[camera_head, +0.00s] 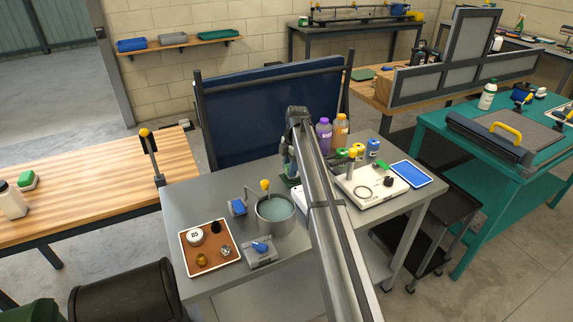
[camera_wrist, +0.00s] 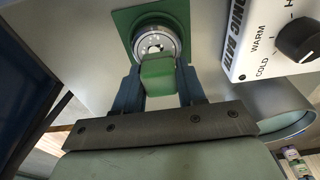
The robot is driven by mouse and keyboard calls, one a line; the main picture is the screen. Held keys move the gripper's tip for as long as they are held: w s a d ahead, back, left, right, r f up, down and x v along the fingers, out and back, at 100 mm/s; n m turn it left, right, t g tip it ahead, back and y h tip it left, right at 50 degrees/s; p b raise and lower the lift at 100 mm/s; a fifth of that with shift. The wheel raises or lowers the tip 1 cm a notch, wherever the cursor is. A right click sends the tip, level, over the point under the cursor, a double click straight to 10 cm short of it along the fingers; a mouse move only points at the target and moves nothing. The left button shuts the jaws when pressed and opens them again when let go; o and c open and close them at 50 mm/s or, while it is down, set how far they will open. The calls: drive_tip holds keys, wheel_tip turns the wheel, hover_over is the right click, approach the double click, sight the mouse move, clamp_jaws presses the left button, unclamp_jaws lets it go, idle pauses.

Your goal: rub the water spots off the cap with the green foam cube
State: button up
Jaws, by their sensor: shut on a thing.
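In the wrist view my gripper (camera_wrist: 159,88) is shut on the green foam cube (camera_wrist: 158,76), a blue finger at each side. Just beyond the cube is the cap (camera_wrist: 153,42), round and silvery metal, with small pale spots on its face. The cap sits on a square green mat (camera_wrist: 122,19). The cube overlaps the cap's near edge in this view, and I cannot tell whether they touch. In the head view my arm hides the cap and most of the gripper.
A white control box (camera_wrist: 262,45) with a black knob (camera_wrist: 300,42) stands close to the right of the mat. The head view shows a water-filled metal pot (camera_head: 275,209), a brown tray (camera_head: 190,262) of small parts, a blue tray (camera_head: 411,174) and bottles (camera_head: 341,131) around the grey bench.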

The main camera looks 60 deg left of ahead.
drive_tip(key=shift+w, duration=2.35)
drive_tip(key=s, duration=0.6)
drive_tip(key=shift+s, duration=0.25)
drive_tip(key=shift+w+r, duration=0.1)
drive_tip(key=shift+r, duration=3.95)
